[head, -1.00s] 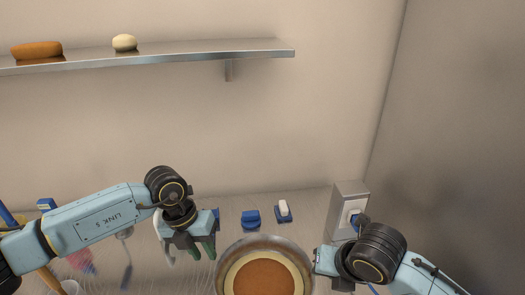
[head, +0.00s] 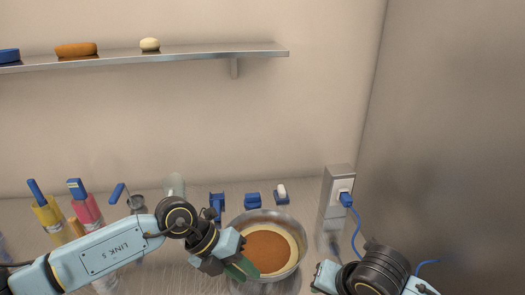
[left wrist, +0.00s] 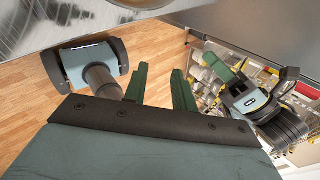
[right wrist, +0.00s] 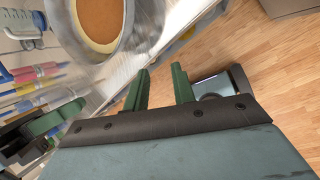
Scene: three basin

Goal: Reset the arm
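My left gripper (head: 240,268) is at the left rim of the metal bowl (head: 290,222) in the head view, in front of part of it. In the left wrist view its green fingers (left wrist: 160,88) stand apart with nothing between them. My right arm comes in at the lower right of the head view, its gripper partly cut off by the bottom edge. In the right wrist view the right gripper's fingers (right wrist: 161,86) are apart and empty, with the bowl (right wrist: 128,40) beyond them at the upper left. The bowl holds an orange-brown content with a pale ring.
A wall outlet box (head: 338,190) with a blue plug (head: 346,199) and cable stands right of the bowl. Yellow (head: 46,212) and pink (head: 86,209) containers stand at the left. Small blue holders (head: 252,200) lie behind the bowl. A metal shelf (head: 200,50) crosses the wall above.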

